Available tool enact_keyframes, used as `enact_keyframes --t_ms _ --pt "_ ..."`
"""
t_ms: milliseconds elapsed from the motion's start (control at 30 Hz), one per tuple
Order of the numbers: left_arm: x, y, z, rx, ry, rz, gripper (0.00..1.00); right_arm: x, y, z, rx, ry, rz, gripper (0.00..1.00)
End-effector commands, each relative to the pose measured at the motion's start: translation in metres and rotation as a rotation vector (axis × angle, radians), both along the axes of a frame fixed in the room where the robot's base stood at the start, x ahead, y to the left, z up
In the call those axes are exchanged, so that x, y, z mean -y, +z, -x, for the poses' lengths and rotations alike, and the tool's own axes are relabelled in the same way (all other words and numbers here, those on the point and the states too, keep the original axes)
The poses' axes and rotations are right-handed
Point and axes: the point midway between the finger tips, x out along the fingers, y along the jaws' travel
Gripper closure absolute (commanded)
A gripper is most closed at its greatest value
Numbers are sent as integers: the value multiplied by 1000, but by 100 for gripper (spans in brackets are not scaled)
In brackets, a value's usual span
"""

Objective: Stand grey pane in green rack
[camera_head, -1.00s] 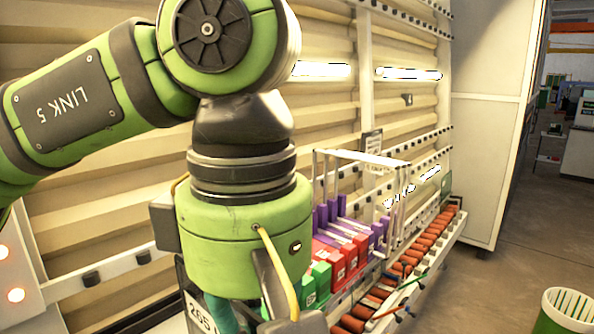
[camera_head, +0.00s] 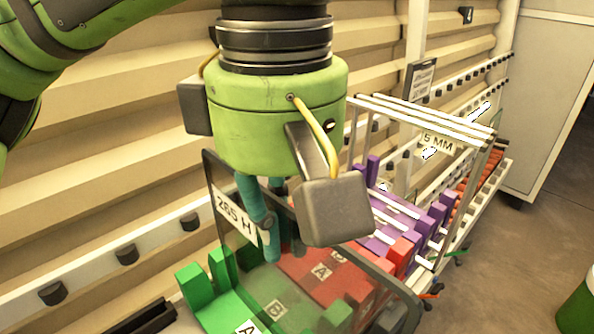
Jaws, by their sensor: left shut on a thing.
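My left gripper (camera_head: 265,235), a green body with teal fingers, is shut on the grey pane (camera_head: 237,215). The pane is dark, see-through and marked 265 H, and it slants across the lower middle of the view. The green rack (camera_head: 215,297), with upright blocks, lies at the bottom and shows partly through the pane. The pane's lower edge runs out of view, so I cannot tell whether it touches the rack. My right gripper is not in view.
A red rack (camera_head: 400,252) sits beyond the green one, then a purple rack (camera_head: 437,215). Clear panes with white edges (camera_head: 432,117), one marked 5 MM, stand there. A ribbed wall (camera_head: 100,180) runs along the left. A green bin (camera_head: 580,305) is at right.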

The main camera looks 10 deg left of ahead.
Motion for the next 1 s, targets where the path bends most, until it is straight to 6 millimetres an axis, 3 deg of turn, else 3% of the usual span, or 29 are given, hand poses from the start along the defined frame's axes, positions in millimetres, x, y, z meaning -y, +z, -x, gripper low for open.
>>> enact_keyframes --t_ms 367,1000 --pt "-9 1 -7 2 2 4 100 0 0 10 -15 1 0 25" --pt "-53 -3 -41 3 5 5 100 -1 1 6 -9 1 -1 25"
